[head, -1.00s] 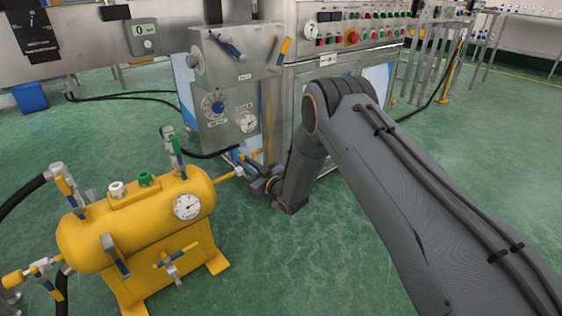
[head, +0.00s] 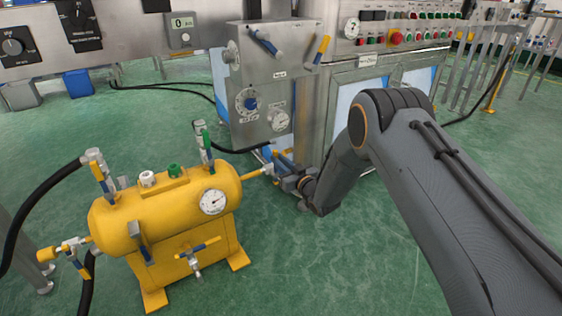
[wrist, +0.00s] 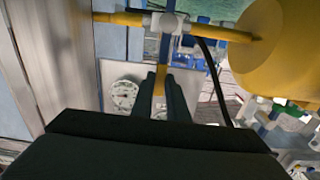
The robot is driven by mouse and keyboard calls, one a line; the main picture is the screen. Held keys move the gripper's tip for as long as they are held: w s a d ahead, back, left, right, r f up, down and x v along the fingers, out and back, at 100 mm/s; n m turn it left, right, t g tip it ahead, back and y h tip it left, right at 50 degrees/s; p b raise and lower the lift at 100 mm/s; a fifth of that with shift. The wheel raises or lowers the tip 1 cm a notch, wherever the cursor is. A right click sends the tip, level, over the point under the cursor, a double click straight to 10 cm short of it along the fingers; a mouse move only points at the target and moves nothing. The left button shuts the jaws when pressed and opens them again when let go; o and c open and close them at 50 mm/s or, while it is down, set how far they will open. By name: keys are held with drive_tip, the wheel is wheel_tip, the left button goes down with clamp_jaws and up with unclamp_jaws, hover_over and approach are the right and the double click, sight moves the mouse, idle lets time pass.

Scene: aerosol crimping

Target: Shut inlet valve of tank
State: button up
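The yellow tank (head: 165,210) stands on the floor at left, with a round gauge (head: 213,201) on it. A yellow pipe leaves its right end to a valve (head: 268,169) with a blue lever. In the wrist view this valve's pale body (wrist: 167,22) sits on the yellow pipe (wrist: 118,18), and its blue lever points toward me, ending in a yellow tip (wrist: 160,78). My gripper (wrist: 162,82) has its two dark fingers on either side of that tip. Whether they press on it is unclear. In the head view my gripper (head: 285,168) is small and partly hidden by my wrist.
A steel machine cabinet (head: 275,60) with levers, a dial and a gauge stands behind the valve. Another small valve (head: 75,252) is on the tank's left pipe, and a blue-yellow handle (head: 197,248) is in front. Black hoses run at left. Green floor is clear in front.

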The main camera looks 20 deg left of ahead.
drive_tip(key=o, duration=0.4)
drive_tip(key=shift+d, duration=0.1)
drive_tip(key=shift+p+v, duration=1.35)
drive_tip(key=shift+v, duration=2.5)
